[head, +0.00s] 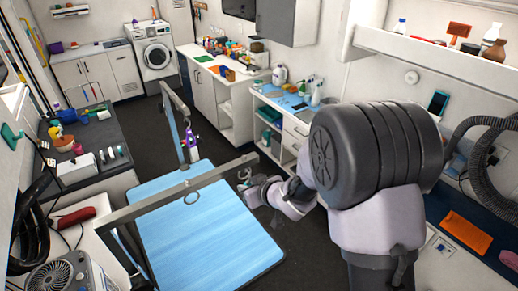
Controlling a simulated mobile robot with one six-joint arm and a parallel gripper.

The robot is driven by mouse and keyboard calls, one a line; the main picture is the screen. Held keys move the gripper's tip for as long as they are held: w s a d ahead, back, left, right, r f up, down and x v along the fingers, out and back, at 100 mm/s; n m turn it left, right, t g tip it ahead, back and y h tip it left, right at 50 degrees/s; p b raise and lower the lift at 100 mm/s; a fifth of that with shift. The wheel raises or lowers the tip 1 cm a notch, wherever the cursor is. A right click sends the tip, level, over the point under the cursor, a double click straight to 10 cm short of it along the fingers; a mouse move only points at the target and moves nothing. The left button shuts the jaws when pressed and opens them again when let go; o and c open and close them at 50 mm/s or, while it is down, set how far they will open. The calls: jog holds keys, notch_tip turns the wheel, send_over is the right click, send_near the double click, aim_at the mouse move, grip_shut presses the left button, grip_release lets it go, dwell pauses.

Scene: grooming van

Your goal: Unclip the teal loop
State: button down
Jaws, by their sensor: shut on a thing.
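My gripper (244,180) is small in the head view, beside the far right end of the grooming table's overhead bar (180,190). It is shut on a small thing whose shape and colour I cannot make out. A thin ring (191,198) shows just under the bar, against the blue tabletop. I cannot tell whether it is part of the teal loop. A purple and white item (191,147) is at the table's far post, left of my gripper. I cannot clearly pick out the teal loop or its clip.
The blue grooming table (205,245) stands left of my arm. Its bar and far post (174,110) rise close to my gripper. A white drawer counter (296,128) is behind my arm.

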jog(key=shift+s+d+r+b, duration=0.1)
jog(key=shift+s+d+b, duration=0.3)
jog(key=shift+s, duration=0.7)
jog(key=shift+s+d+r+b, duration=0.1)
jog(key=shift+s+d, duration=0.5)
jog(key=shift+s, duration=0.45)
jog(key=s+d, duration=0.1)
jog(key=s+d+r, duration=0.1)
jog(key=s, duration=0.1)
jog(key=shift+d, duration=0.15)
